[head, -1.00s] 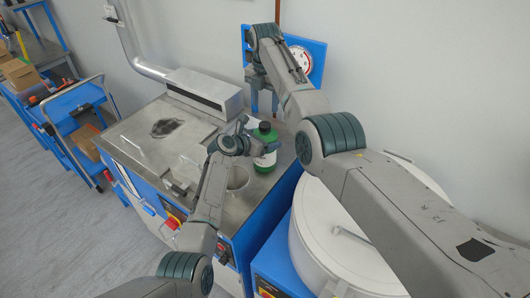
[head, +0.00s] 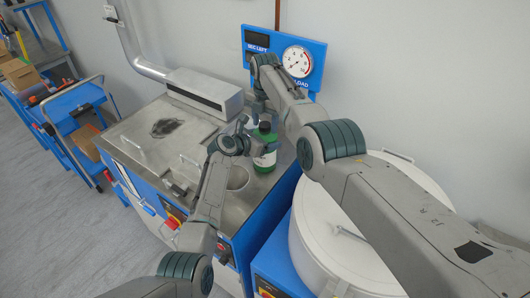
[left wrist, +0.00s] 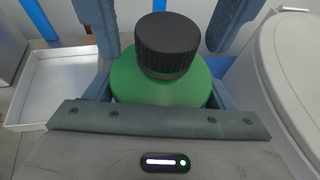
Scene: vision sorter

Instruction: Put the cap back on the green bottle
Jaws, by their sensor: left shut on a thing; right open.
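The green bottle (head: 265,160) stands upright at the right end of the steel worktop. It fills the middle of the left wrist view (left wrist: 160,88). My left gripper (head: 257,140) is shut on the bottle's upper body. A black ribbed cap (left wrist: 167,45) sits on the bottle's mouth; it also shows in the head view (head: 265,127). I cannot tell whether it is tight. My right gripper (head: 259,108) is open, reaching down from above. Its fingers show on either side of the cap in the left wrist view (left wrist: 162,42), apart from it.
A steel cup-like opening (head: 237,178) lies just in front of the bottle. A large white round drum (head: 335,240) stands to the right. A grey metal box (head: 203,92) and a blue gauge panel (head: 298,62) are behind. A blue cart (head: 78,120) stands at left.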

